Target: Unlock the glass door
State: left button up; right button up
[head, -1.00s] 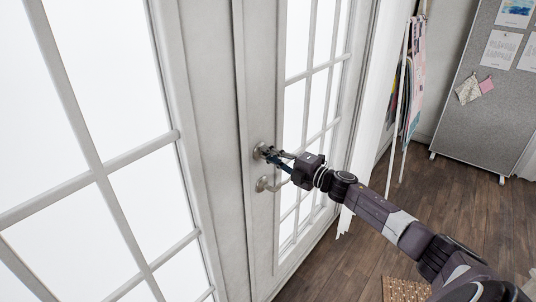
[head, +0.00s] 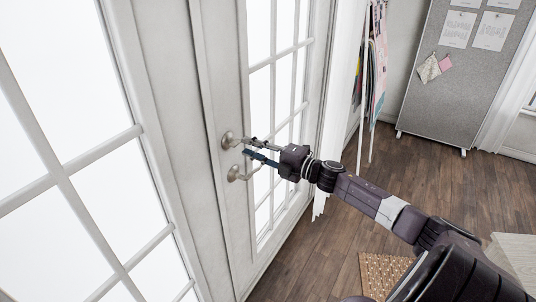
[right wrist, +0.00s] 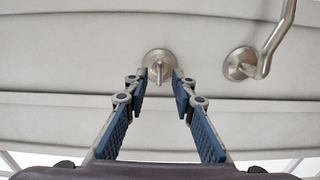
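The white-framed glass door (head: 215,95) appears shut. Its round metal lock (head: 228,140) sits just above a lever handle (head: 236,173). My right gripper (head: 249,147) is open and empty in front of the lock, its two fingers apart. In the right wrist view, the lock's thumb-turn (right wrist: 159,68) stands roughly upright in the picture, centred just beyond the open fingertips (right wrist: 159,82), with no finger visibly touching it. The lever handle (right wrist: 242,63) is to the right there. My left gripper is out of view.
A white curtain (head: 341,100) hangs right of the door. A grey pinboard on wheels (head: 460,95) stands at the back right. A tan dotted mat (head: 380,272) lies on the wooden floor, with a pale surface (head: 518,255) at the right edge. Open floor lies between.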

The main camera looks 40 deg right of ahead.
jog(key=v, duration=0.6)
jog(key=shift+s, duration=0.3)
jog(key=shift+d+f, duration=0.1)
